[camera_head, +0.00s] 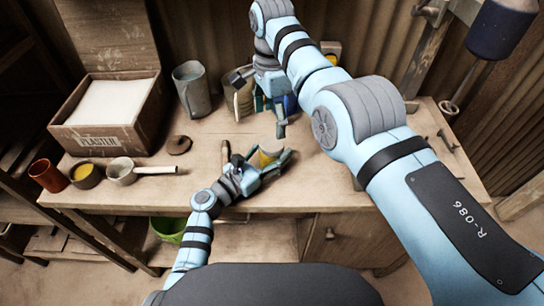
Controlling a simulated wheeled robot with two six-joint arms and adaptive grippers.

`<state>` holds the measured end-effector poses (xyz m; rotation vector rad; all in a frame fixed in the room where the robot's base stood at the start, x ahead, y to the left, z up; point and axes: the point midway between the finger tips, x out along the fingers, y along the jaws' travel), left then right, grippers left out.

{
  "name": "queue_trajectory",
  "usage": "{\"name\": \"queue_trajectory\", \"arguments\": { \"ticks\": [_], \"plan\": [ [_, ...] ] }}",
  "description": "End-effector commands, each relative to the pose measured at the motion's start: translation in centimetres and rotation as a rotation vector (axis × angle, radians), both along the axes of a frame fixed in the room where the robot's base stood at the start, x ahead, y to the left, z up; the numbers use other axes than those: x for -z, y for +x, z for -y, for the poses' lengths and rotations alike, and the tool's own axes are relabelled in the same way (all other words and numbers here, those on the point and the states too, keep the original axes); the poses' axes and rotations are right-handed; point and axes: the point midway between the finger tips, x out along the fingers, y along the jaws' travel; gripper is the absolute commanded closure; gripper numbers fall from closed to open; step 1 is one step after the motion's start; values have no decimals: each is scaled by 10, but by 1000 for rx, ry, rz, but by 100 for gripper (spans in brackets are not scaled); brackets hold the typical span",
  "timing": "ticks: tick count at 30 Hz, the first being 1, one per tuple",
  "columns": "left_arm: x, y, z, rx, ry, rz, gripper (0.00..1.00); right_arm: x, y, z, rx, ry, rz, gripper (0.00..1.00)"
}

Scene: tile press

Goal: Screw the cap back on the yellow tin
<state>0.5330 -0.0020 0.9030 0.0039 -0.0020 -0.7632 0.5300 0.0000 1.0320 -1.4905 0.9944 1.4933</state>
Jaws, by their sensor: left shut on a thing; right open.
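My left gripper (268,165) is low over the front of the bench and shut on a small yellow thing (266,158), which looks like the yellow tin. Its fingers hide much of it. My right gripper (263,108) is open, pointing down above and behind the left one, apart from the yellow thing. I cannot make out a cap for certain. Any cap near the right gripper is hidden by its fingers or too small to tell.
A box marked plaster (98,141), a grey jug (191,92), a brown ring-like piece (179,145), a white-handled pan (121,173), a yellow-filled pot (84,177) and a red-brown cup (47,176) stand at left. Things behind my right gripper are partly hidden.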

Motion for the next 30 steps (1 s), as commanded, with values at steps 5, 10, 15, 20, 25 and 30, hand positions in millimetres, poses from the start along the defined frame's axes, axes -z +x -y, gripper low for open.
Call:
{"name": "queue_trajectory", "arguments": {
  "ticks": [5, 10, 15, 20, 25, 30],
  "plan": [
    [1, 0, 0, 0, 1, -1, 32, 0, 0, 0, 0, 0, 0, 27],
    [0, 0, 0, 0, 1, -1, 25, 0, 0, 0, 0, 0, 0, 27],
    [0, 0, 0, 0, 0, 0, 25, 0, 0, 0, 0, 0, 0, 27],
    [1, -7, -7, -1, 0, 0, 25, 0, 0, 0, 0, 0, 0, 27],
    [2, -30, -30, -2, 3, -1, 25, 0, 0, 0, 0, 0, 0, 27],
    [1, -59, -57, -1, 4, -1, 25, 0, 0, 0, 0, 0, 0, 27]
  ]
}}
